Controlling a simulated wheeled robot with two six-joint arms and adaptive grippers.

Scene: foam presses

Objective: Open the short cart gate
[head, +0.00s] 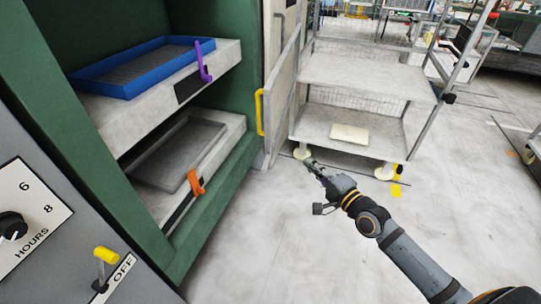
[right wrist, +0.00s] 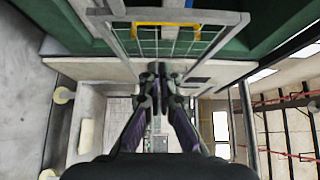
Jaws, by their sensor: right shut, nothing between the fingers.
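A wheeled cart with grey shelves (head: 365,78) stands right of the green press. A narrow grey-framed gate (head: 283,85) with a yellow handle (head: 259,112) stands at the cart's left end, beside the press. It looks swung out at an angle from the cart, and the shelf front is uncovered. In the right wrist view the gate's mesh (right wrist: 150,47) and yellow bar (right wrist: 165,29) lie beyond the fingertips. My right gripper (head: 312,163) is shut and empty, low in front of the cart's left front corner; its fingers (right wrist: 157,72) also show in the wrist view. Contact with the gate cannot be told.
The green press (head: 222,185) holds a blue tray (head: 140,68) above and a grey tray (head: 175,152) below, with purple (head: 204,62) and orange (head: 196,183) handles. A pale block (head: 349,134) lies on the cart's lower shelf. The floor (head: 290,240) in front is clear.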

